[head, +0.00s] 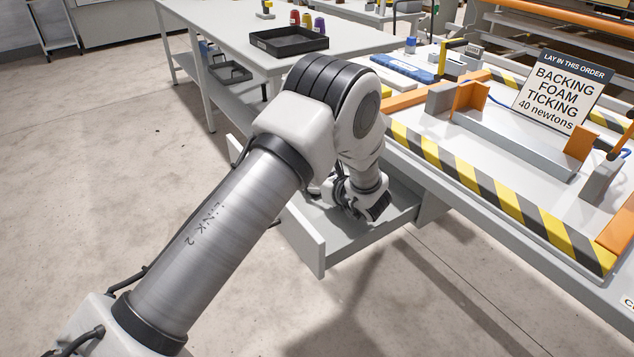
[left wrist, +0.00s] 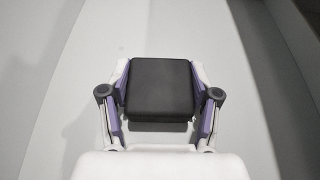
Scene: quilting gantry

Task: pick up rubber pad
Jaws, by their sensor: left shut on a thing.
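The rubber pad (left wrist: 160,88) is a black, nearly square block, seen in the left wrist view. My left gripper (left wrist: 160,85) is shut on it, with one purple-faced finger against each side. The pad is over the pale floor of an open drawer (head: 318,252); I cannot tell whether it touches that floor. In the head view my left gripper (head: 372,210) is down inside the drawer, and the pad cannot be made out clearly there. My right gripper is not in view.
The drawer's raised walls surround the left gripper. Above it is the bench edge with yellow and black stripes (head: 455,175). A sign (head: 560,92) and orange brackets (head: 468,97) stand on the bench. A black tray (head: 289,41) sits on another table behind.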

